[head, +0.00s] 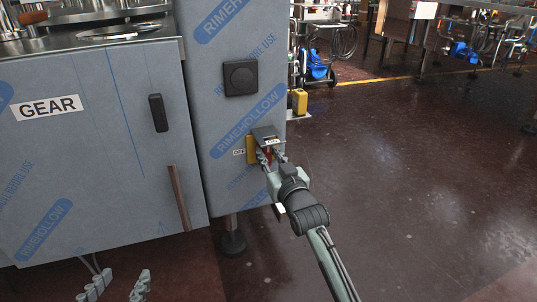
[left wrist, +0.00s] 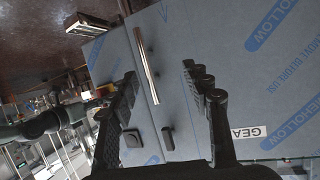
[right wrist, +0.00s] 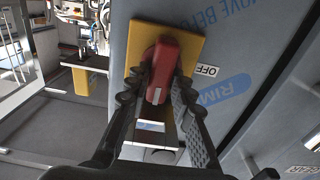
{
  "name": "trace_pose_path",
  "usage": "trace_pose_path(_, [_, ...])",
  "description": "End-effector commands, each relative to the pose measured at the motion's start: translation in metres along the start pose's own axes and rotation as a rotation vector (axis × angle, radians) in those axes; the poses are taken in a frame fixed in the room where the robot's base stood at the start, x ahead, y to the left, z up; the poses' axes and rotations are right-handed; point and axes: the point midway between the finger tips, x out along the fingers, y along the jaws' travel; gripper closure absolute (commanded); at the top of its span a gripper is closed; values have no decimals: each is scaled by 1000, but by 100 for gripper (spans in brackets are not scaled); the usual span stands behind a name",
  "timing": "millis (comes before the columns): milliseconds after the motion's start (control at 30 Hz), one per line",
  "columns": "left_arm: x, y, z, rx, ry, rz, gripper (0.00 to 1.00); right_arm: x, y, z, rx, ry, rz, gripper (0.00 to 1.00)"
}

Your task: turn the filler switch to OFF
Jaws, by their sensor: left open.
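The filler switch has a yellow plate (head: 251,150) on the film-wrapped panel, with an OFF label (head: 239,153) at its left and an ON label (head: 273,142) at its upper right. In the right wrist view, the red handle (right wrist: 160,68) stands on the yellow plate (right wrist: 190,42), its white mark away from the OFF label (right wrist: 207,70). My right gripper (head: 268,153) has its fingers closed in on both sides of the handle and largely hides it in the head view. My left gripper (head: 117,284) is open and empty, low in front of the cabinet.
The cabinet door (head: 95,140) has a GEAR label, a black handle (head: 158,113) and a long brown bar (head: 179,197). A black square fitting (head: 240,77) sits above the switch. Dark floor (head: 420,180) is clear at the right.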

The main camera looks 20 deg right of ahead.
Motion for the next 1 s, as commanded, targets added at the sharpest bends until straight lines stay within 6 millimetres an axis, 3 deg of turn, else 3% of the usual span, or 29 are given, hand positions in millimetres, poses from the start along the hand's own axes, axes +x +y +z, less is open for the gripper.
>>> trace_pose_path(33, [0, 0, 0, 0, 0, 0, 51, 0, 0, 0, 0, 0, 0, 87])
trace_pose_path(133, [0, 0, 0, 0, -1, 0, 51, 0, 0, 0, 0, 0, 0, 100])
trace_pose_path(433, [-1, -2, 3, 1, -22, -4, 51, 0, 0, -1, -15, 0, 0, 100])
trace_pose_path(567, [-5, -14, 25, 9, -126, -28, 51, 0, 0, -2, -51, -1, -1, 100])
trace_pose_path(733, [-21, -36, 65, 17, -333, -76, 51, 0, -1, -3, -143, -1, 0, 100])
trace_pose_path(1000, [-80, -76, 135, 8, -734, -173, 51, 0, -3, -2, -339, -1, 0, 100])
